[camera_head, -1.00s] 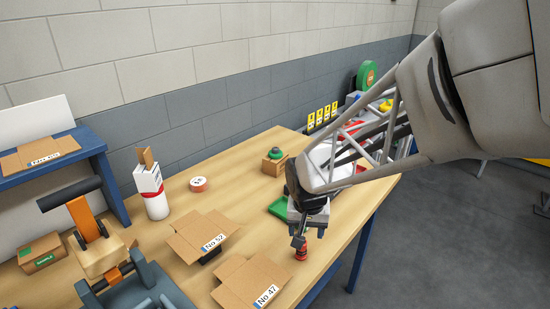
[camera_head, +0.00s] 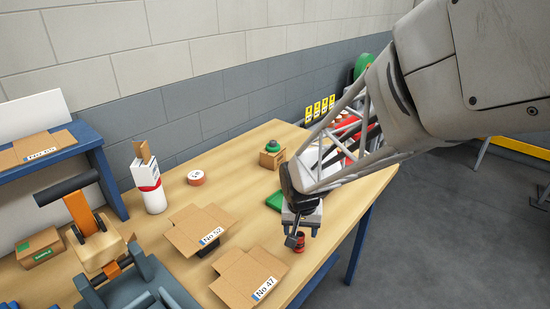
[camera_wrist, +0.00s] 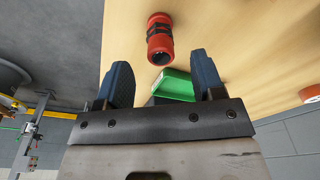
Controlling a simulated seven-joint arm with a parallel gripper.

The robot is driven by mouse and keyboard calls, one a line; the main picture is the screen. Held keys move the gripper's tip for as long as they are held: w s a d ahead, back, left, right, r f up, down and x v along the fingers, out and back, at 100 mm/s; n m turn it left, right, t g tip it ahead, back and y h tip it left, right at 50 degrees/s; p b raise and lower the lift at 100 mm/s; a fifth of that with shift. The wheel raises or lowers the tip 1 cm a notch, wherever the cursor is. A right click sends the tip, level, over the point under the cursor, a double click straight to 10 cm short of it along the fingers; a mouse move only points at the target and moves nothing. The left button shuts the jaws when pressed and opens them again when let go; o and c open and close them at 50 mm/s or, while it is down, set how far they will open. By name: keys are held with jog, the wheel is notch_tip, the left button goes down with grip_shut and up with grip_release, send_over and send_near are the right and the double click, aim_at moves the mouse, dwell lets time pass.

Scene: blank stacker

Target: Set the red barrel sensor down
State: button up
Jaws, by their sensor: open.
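The red barrel sensor (camera_head: 299,243) is a small red cylinder with a dark band. It is at the right front edge area of the wooden table (camera_head: 335,215), right of the box marked No 47. In the wrist view the sensor (camera_wrist: 160,40) lies beyond my fingertips, roughly centred between them, with its dark end towards me. My gripper (camera_head: 297,240) is just above and beside it in the head view. In the wrist view my gripper (camera_wrist: 161,75) has its two blue-grey fingers wide apart with nothing between them. The gripper partly hides the sensor in the head view.
Open cardboard boxes marked No 47 (camera_head: 247,277) and No 52 (camera_head: 199,230) stand left of the sensor. A green object (camera_head: 274,201) lies behind my gripper. A box with a green button (camera_head: 272,154) stands farther back. The table edge is close on the right.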

aim_at(300, 234)
jog(key=shift+w+f, duration=0.25)
jog(key=shift+f, duration=1.05)
jog(key=shift+w+f, duration=0.2)
jog(key=shift+f, duration=1.05)
jog(key=c, duration=1)
jog(key=shift+c, duration=0.2)
jog(key=shift+r, duration=0.15)
